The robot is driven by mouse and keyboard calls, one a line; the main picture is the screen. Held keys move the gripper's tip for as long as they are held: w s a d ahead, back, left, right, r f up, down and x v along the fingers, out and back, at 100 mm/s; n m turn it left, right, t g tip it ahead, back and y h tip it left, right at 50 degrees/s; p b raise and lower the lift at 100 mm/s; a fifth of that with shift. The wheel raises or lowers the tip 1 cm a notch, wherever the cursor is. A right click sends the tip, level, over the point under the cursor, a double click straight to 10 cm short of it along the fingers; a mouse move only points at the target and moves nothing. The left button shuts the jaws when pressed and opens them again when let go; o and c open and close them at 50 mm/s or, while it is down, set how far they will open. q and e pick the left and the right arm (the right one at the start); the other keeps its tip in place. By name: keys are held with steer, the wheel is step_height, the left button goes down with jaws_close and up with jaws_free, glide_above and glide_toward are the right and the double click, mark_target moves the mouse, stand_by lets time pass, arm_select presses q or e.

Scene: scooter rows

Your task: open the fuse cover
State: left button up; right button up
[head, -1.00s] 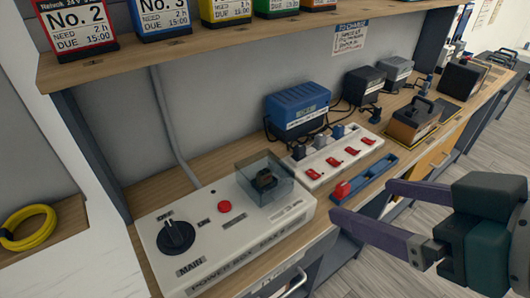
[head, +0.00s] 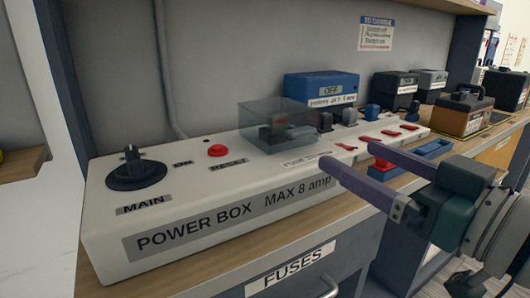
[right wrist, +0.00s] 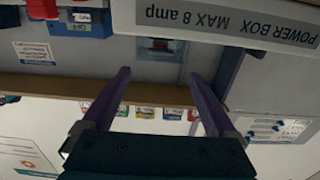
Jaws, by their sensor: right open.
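The fuse cover (head: 262,112) is a smoky see-through box on top of the white power box (head: 110,232). It sits down over a dark fuse part, which shows dimly through it. My right gripper (head: 350,158) is open and empty, in front of the power box's right part, apart from the cover. In the right wrist view, which is upside down, the open fingers (right wrist: 157,76) point toward the power box (right wrist: 210,18) and the cover area (right wrist: 160,48). My left gripper is not in view.
The power box carries a black main knob (head: 131,172) and a red reset button (head: 218,150). A blue charger (head: 320,88), a row of red switches (head: 368,140) and a blue tray (head: 430,149) lie to the right. A shelf edge (head: 455,5) is above.

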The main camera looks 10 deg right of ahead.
mark_target(305, 132)
steer(key=b+x, duration=0.2)
steer(key=x, duration=0.7)
steer(key=shift+w+a, duration=0.1)
steer(key=shift+w, duration=0.05)
steer(key=shift+c, duration=0.4)
steer(key=c, duration=1)
jaws_close()
